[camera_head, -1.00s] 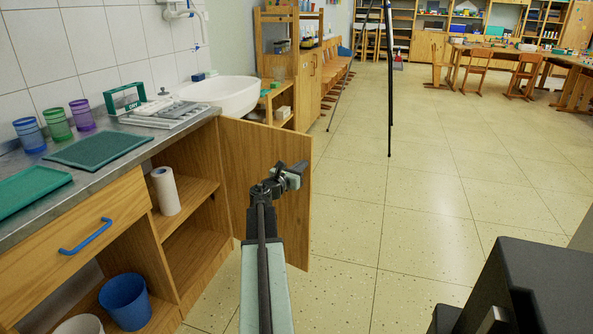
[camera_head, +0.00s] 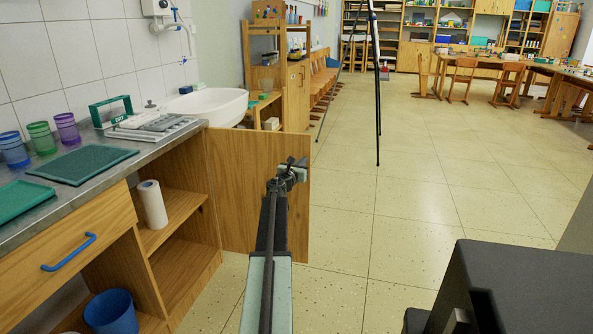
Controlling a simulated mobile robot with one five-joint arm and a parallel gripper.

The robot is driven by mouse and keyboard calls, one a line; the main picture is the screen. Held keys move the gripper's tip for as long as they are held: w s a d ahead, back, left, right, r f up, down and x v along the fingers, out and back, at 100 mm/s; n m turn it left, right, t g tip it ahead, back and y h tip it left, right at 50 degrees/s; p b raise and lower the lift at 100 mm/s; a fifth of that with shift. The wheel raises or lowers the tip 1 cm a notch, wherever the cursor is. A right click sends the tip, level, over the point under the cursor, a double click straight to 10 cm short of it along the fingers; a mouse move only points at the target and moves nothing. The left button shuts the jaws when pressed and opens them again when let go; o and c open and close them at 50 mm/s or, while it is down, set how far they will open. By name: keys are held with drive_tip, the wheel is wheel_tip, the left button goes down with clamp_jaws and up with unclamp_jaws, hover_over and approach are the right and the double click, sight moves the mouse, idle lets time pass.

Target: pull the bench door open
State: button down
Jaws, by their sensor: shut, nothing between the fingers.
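The bench door (camera_head: 238,180) is a light wooden panel. It stands swung out from the bench's cupboard (camera_head: 192,235), so the shelves inside show. My gripper (camera_head: 297,166) is at the door's outer right edge, in front of its face in the picture. It is shut with nothing between its fingers. My arm hides part of the door's right side. I cannot tell whether the gripper touches the door, and no handle shows on the face I see.
A paper roll (camera_head: 152,204) stands on the cupboard shelf, and a blue bin (camera_head: 111,312) sits lower left. A drawer with a blue handle (camera_head: 69,252) is shut. A black tripod leg (camera_head: 376,95) stands ahead. The tiled floor (camera_head: 410,205) right of the door is open.

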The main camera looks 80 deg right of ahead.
drive_tip(key=shift+s+d, duration=0.2)
drive_tip(key=shift+d, duration=0.3)
drive_tip(key=shift+s+d, duration=0.2)
drive_tip(key=shift+d, duration=0.25)
drive_tip(key=s+a, duration=0.2)
drive_tip(key=a, duration=1.2)
drive_tip(key=shift+s, duration=0.15)
drive_tip(key=shift+d, duration=0.1)
